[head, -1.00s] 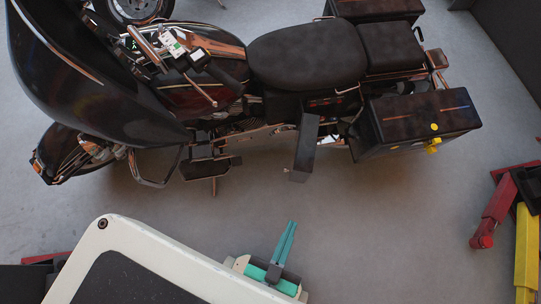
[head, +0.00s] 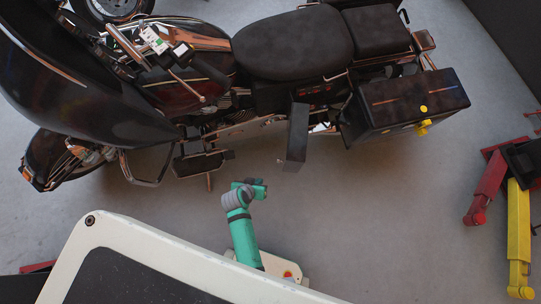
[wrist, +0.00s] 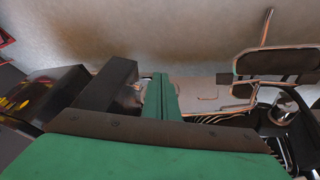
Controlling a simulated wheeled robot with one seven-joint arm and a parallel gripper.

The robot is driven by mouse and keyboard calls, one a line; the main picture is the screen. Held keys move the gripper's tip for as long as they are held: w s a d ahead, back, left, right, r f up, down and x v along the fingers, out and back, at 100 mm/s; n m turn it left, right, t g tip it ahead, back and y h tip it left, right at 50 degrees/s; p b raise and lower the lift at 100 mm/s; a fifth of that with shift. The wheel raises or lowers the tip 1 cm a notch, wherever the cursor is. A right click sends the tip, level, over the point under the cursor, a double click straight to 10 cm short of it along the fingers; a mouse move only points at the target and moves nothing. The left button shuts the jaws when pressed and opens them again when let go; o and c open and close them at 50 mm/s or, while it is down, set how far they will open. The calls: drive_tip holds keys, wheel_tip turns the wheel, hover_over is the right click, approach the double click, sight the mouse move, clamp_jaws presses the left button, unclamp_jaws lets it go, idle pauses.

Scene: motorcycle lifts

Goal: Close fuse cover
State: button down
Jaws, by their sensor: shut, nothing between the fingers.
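The fuse cover looks to be the dark flat panel (head: 297,138) that stands out from the motorcycle's side (head: 265,98) below the seat, swung open toward me. In the wrist view it is the dark slab (wrist: 108,88) left of the fingers. My gripper (wrist: 161,80) is shut and empty, its green fingers together just right of the panel in that view. I cannot tell whether they touch it. In the head view my green arm (head: 243,235) reaches up to below and left of the panel; the fingertips are not clear there.
A hard saddlebag (head: 410,105) with yellow knobs juts out right of the panel. A footboard (head: 198,162) and chrome crash bar (head: 148,170) stick out to the left. A red and yellow lift arm (head: 518,225) stands at far right. The grey floor between is clear.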

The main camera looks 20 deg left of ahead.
drive_tip(key=w+a+r+h, duration=0.3)
drive_tip(key=w+a, duration=0.3)
drive_tip(key=w+d+f+m+h, duration=0.1)
drive_tip(key=w+d+f, duration=0.5)
drive_tip(key=d+f, duration=0.1)
drive_tip(key=shift+w+f, duration=0.25)
drive_tip(key=shift+f, duration=0.15)
idle(0.5)
